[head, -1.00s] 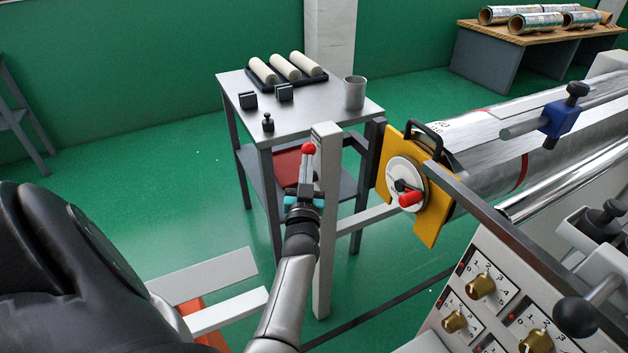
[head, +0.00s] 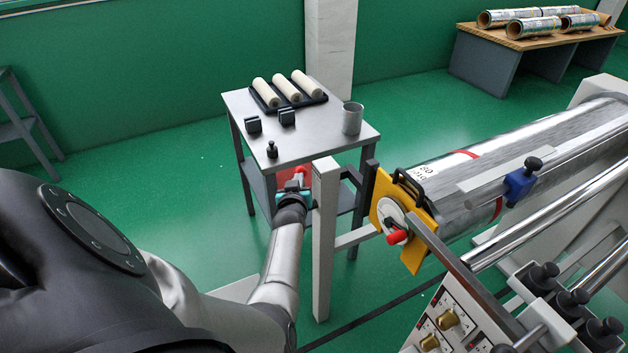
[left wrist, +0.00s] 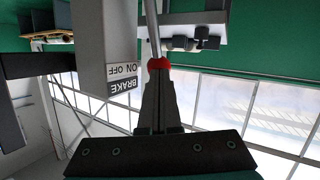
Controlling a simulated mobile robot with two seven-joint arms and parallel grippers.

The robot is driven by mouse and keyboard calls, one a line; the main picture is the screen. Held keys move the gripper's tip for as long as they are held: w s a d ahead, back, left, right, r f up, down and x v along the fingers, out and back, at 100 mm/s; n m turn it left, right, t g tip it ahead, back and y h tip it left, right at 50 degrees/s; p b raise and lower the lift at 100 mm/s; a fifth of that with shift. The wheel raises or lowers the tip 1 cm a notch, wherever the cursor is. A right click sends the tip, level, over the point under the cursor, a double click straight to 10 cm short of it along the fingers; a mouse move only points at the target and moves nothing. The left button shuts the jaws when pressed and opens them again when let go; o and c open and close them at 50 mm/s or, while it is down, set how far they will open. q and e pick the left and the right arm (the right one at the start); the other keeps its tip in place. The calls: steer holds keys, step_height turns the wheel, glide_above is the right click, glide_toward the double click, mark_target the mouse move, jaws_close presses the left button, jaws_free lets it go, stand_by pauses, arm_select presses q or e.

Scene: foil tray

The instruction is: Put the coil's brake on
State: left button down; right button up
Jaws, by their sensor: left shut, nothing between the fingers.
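The brake lever's red ball knob (left wrist: 158,64) stands just beyond my left fingertips in the left wrist view, with its thin rod running up from it. I cannot tell whether they touch. A BRAKE plate with ON and OFF (left wrist: 122,77) shows upside down on the grey post. In the head view my left gripper (head: 297,182) is beside the top of this post (head: 325,240), shut and empty; the knob is hard to separate from the red behind it. The silver coil (head: 465,195) lies at the right, behind a yellow plate (head: 418,250) with a red handle. My right gripper is out of view.
A grey table (head: 325,140) behind the post holds a black rack of pale rolls (head: 303,85), small black blocks and a metal cup (head: 352,118). A control panel (head: 445,325) is at lower right. Green floor lies open left of the table.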

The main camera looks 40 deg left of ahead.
arm_select(q)
steer(key=a+h+p, duration=0.1)
steer(key=w+a+n+g+h+p, duration=0.1)
steer(key=a, duration=0.1)
steer(key=shift+w+f+g, duration=0.1)
steer(key=shift+f+g, duration=0.05)
steer(key=shift+g, duration=0.15)
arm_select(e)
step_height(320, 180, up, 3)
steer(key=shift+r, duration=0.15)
